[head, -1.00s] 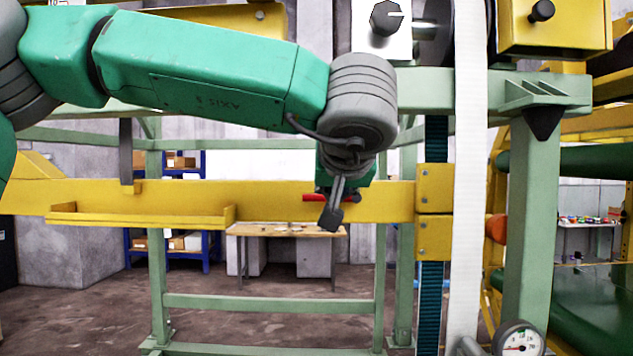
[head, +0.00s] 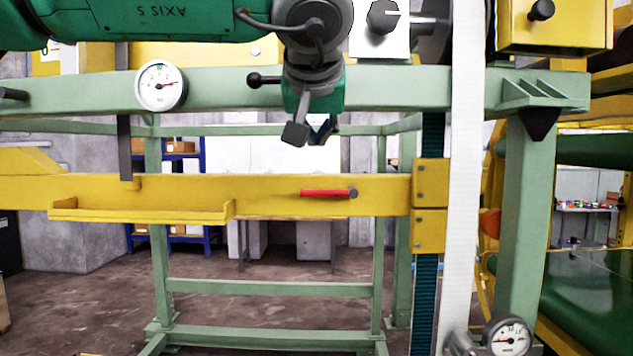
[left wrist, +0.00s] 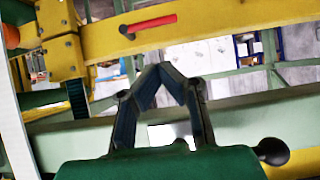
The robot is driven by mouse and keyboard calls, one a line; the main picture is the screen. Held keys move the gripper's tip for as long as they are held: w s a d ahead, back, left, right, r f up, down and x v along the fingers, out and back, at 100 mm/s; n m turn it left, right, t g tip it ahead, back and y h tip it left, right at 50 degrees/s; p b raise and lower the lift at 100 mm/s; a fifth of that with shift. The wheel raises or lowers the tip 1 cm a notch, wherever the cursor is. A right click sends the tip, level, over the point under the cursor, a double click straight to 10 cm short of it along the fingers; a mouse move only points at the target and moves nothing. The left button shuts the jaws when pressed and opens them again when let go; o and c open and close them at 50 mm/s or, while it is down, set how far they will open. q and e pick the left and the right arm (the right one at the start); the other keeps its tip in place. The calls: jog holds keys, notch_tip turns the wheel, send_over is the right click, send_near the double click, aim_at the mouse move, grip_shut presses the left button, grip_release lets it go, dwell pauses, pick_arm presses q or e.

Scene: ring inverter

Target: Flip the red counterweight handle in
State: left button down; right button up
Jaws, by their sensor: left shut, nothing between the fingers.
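The red counterweight handle (head: 326,193) lies level along the face of the yellow beam (head: 270,190), with a dark pivot at its right end. It also shows in the left wrist view (left wrist: 150,25), near the top, beyond the fingertips. My left gripper (head: 309,138) is above the handle in the head view, in front of the green crossbar, and apart from the handle. In the left wrist view its fingers (left wrist: 160,72) meet at the tips with nothing between them. My right gripper is in neither view.
A green crossbar (head: 220,90) with a round gauge (head: 160,86) and a black-knobbed lever (head: 262,80) runs behind my left gripper. A yellow tray (head: 140,213) sits on the beam at left. A white vertical strap (head: 465,180) hangs at right. Space below the beam is open.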

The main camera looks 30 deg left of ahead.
pick_arm(q)
send_near(327, 192)
jog(key=w+a+f, duration=0.1)
jog(key=a, duration=0.1)
jog(key=w+a+f, duration=0.1)
jog(key=w+a, duration=0.1)
jog(key=w+a+f, duration=0.1)
jog(key=w+a, duration=0.1)
jog(key=shift+w+f, duration=0.15)
jog(key=shift+w, duration=0.05)
jog(key=shift+d, duration=0.35)
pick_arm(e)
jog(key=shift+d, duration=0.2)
